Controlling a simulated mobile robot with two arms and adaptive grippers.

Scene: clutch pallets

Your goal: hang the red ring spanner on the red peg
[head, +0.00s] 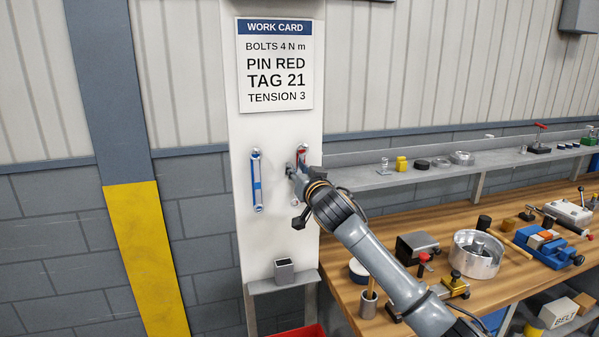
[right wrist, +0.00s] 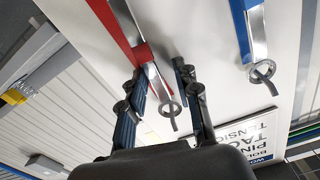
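The red ring spanner (head: 302,153) hangs on the white panel (head: 235,130), largely hidden behind my right gripper (head: 296,175) in the head view. In the right wrist view the spanner (right wrist: 128,38) runs down to its silver ring, which appears to be around a grey peg (right wrist: 173,122). I cannot make out red on this peg. My right gripper (right wrist: 165,95) is open, its fingers apart on either side of the spanner near the ring end; the left finger is close to the red part, and I cannot tell whether it touches. My left gripper is not in view.
A blue spanner (head: 257,182) hangs left of the red one. The work card (head: 275,66) is above, and a small grey holder (head: 284,272) is below. At right, a wooden bench (head: 400,212) and a grey shelf (head: 420,172) carry several parts.

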